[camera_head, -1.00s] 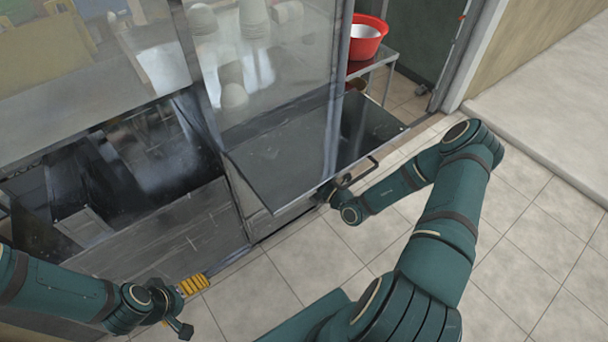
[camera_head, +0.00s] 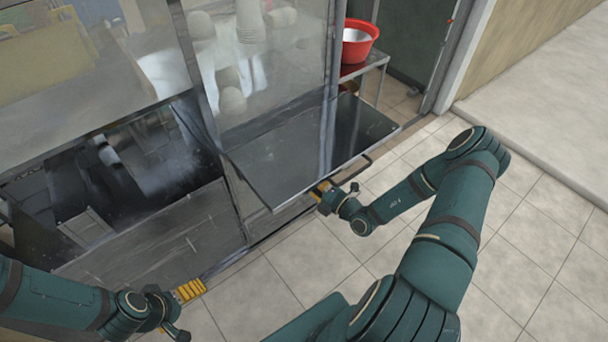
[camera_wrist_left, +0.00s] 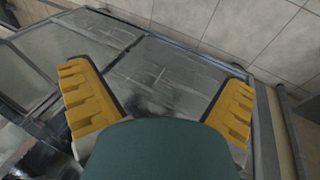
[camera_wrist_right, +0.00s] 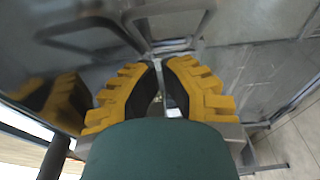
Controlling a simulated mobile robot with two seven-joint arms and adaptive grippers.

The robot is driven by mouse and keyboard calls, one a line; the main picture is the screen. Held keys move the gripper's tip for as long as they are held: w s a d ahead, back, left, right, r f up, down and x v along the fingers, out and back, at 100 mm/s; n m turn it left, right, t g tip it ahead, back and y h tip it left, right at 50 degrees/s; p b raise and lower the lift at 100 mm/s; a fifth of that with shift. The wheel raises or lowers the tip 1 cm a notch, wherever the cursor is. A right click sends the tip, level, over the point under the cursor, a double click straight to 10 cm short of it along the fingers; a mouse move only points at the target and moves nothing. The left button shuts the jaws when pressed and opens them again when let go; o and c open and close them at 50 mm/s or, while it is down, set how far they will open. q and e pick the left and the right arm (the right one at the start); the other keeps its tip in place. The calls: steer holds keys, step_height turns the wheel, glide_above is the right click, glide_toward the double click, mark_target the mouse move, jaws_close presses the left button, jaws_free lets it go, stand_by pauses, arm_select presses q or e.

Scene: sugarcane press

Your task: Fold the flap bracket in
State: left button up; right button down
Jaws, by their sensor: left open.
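The flap (camera_head: 300,150) is a dark glossy panel standing out flat from the front of the press cabinet, with a dark handle loop (camera_head: 352,170) at its front edge. My right gripper (camera_head: 320,191) is at the flap's front edge. In the right wrist view its yellow fingers (camera_wrist_right: 163,72) are close together around a thin metal bar, which looks like part of the flap bracket (camera_wrist_right: 158,48). Whether they grip it is unclear. Most of the bracket is hidden below the flap in the head view. My left gripper (camera_head: 190,291) is open and empty, low by the cabinet's front.
A red bowl (camera_head: 358,40) stands on a small metal table (camera_head: 376,62) behind the flap. Glass panels (camera_head: 265,60) rise above the flap. The tiled floor (camera_head: 310,265) in front of the cabinet is clear. A wall edge (camera_head: 467,50) is at the right.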

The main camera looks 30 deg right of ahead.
arm_select(q)
steer(key=shift+w+d+f, duration=0.15)
steer(key=shift+w+d, duration=0.1)
steer(key=shift+d, duration=0.05)
arm_select(e)
steer(key=d+v, duration=0.1)
steer(key=v, duration=0.5)
steer(key=shift+s+d+f, duration=0.15)
steer(key=shift+s+d, duration=0.05)
